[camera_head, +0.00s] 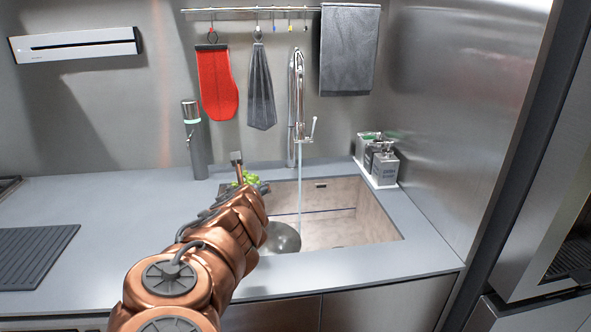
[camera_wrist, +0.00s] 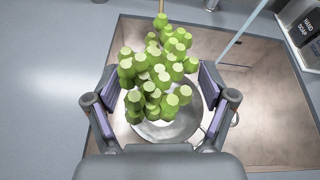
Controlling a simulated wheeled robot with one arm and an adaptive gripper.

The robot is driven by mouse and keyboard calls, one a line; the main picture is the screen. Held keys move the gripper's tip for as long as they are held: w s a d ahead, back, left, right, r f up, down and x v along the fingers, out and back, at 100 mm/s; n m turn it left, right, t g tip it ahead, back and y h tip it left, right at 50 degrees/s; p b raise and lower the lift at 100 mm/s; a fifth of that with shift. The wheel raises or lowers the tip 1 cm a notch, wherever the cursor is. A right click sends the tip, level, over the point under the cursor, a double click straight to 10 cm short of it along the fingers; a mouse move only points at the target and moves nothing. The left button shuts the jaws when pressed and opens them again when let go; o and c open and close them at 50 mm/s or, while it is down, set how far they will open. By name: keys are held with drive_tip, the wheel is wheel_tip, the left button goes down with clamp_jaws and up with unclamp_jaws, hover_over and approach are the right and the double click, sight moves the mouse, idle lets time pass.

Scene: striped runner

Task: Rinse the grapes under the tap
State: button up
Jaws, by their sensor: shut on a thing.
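A bunch of green grapes (camera_wrist: 158,72) is held in my gripper (camera_wrist: 155,92), with one finger on each side of it. In the head view the grapes (camera_head: 250,178) show only partly behind my arm, above the left side of the sink (camera_head: 375,215). The chrome tap (camera_head: 297,95) is running, and a thin water stream (camera_head: 300,190) falls into the sink. The stream also shows in the wrist view (camera_wrist: 231,43), to the right of the grapes and apart from them.
A round metal bowl or strainer (camera_head: 283,238) sits in the sink below the grapes. Soap dispensers (camera_head: 384,168) stand at the right back corner. A grey bottle (camera_head: 194,145) stands left of the tap. A red mitt (camera_head: 217,82) and towels hang behind. The left counter is mostly clear.

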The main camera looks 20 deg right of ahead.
drive_tip(key=shift+a, duration=0.25)
drive_tip(key=shift+a, duration=0.35)
drive_tip(key=shift+d, duration=0.25)
idle(0.3)
drive_tip(key=shift+d, duration=0.35)
drive_tip(key=shift+a, duration=0.25)
drive_tip(key=shift+a, duration=0.4)
drive_tip(key=s+b, duration=0.2)
drive_tip(key=s, duration=0.6)
idle(0.8)
